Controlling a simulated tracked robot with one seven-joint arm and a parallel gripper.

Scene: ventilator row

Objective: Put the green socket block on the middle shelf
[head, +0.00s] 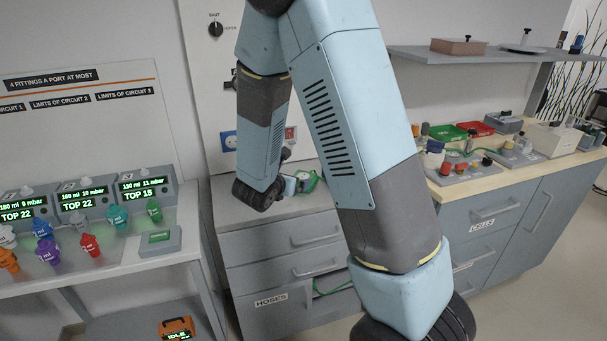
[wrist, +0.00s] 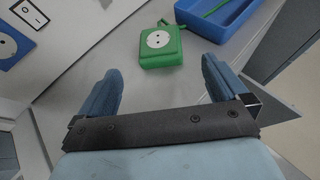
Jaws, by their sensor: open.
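The green socket block (wrist: 160,48) has a white round socket face with two holes and a loop at its top corner. In the wrist view it lies on a light surface, just beyond and between the fingertips. My gripper (wrist: 162,66) is open and empty, one finger to each side, apart from the block. In the head view my gripper (head: 294,184) is low over the grey drawer cabinet's top, and a bit of green shows beside it, mostly hidden by my arm. A grey wall shelf (head: 420,54) is at upper right; I cannot tell whether it is the middle one.
A blue tray (wrist: 238,22) with a green rod lies right of the block. A wall switch (wrist: 30,14) and blue socket (wrist: 8,48) are at left. A bench with fittings (head: 150,243) stands left; a crowded wooden worktop (head: 452,187) stands right.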

